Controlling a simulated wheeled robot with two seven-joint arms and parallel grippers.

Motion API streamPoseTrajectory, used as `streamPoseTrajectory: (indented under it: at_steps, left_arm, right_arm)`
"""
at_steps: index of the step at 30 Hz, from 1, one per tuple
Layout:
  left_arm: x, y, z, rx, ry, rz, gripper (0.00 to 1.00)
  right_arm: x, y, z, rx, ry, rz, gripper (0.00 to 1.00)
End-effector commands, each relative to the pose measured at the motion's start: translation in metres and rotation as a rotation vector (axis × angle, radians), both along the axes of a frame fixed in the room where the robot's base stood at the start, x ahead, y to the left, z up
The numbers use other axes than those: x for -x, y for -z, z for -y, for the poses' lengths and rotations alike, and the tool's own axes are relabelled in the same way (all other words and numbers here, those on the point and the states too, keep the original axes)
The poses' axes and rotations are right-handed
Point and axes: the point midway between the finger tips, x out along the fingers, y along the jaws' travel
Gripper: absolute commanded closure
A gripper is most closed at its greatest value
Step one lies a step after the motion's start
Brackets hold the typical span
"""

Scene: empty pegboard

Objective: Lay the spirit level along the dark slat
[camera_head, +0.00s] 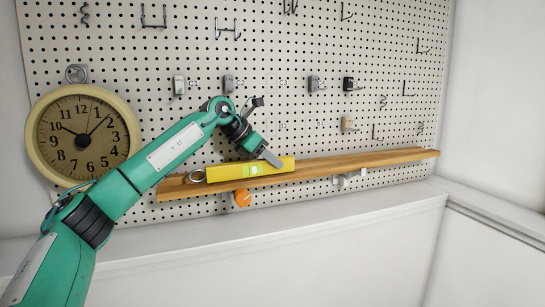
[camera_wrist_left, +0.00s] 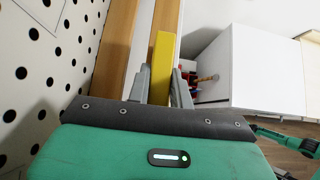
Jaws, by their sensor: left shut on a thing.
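The yellow spirit level (camera_head: 228,173) is at the left half of the wooden shelf (camera_head: 360,161), lying roughly along its length. My left gripper (camera_head: 269,156) is shut on it near its right part. In the left wrist view the level (camera_wrist_left: 161,55) runs between the two fingers of the gripper (camera_wrist_left: 162,80). There, two wooden slats show: one on the left (camera_wrist_left: 115,50) and one beside the level (camera_wrist_left: 166,14). Which slat is the dark one is hard to tell. Whether the level touches the wood is unclear.
The pegboard (camera_head: 260,55) rises behind the shelf, with several hooks and small holders. A round clock (camera_head: 83,137) hangs at the left. The shelf's right half is clear.

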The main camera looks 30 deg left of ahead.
Motion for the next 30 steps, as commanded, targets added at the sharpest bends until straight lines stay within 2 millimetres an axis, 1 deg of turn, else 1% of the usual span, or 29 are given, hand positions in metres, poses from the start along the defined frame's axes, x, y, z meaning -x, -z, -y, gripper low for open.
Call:
streamPoseTrajectory:
  at_steps: [23, 24, 26, 27, 28, 30]
  left_arm:
    - [0.0002, 0.0043, 0.0000, 0.001, -0.001, 0.002, 1.00]
    - [0.0002, 0.0039, -0.0001, 0.001, -0.001, 0.002, 0.74]
    - [0.0002, 0.0038, -0.0001, 0.001, -0.001, 0.002, 0.63]
    - [0.0002, 0.0038, 0.0000, 0.001, -0.001, 0.002, 0.55]
    - [0.0002, 0.0039, -0.0001, 0.001, -0.001, 0.002, 0.53]
    - [0.0002, 0.0040, 0.0000, 0.000, -0.001, 0.001, 0.53]
  right_arm:
    - [0.0002, 0.0024, 0.0015, 0.002, 0.000, 0.000, 0.37]
    - [0.0002, 0.0022, 0.0015, 0.002, 0.000, 0.000, 0.37]
    - [0.0001, 0.0021, 0.0015, 0.001, 0.000, 0.000, 0.37]
    - [0.0001, 0.0021, 0.0015, 0.001, 0.000, 0.000, 0.37]
    - [0.0001, 0.0021, 0.0015, 0.002, 0.000, 0.000, 0.37]
    - [0.0002, 0.0021, 0.0015, 0.001, 0.000, 0.000, 0.37]
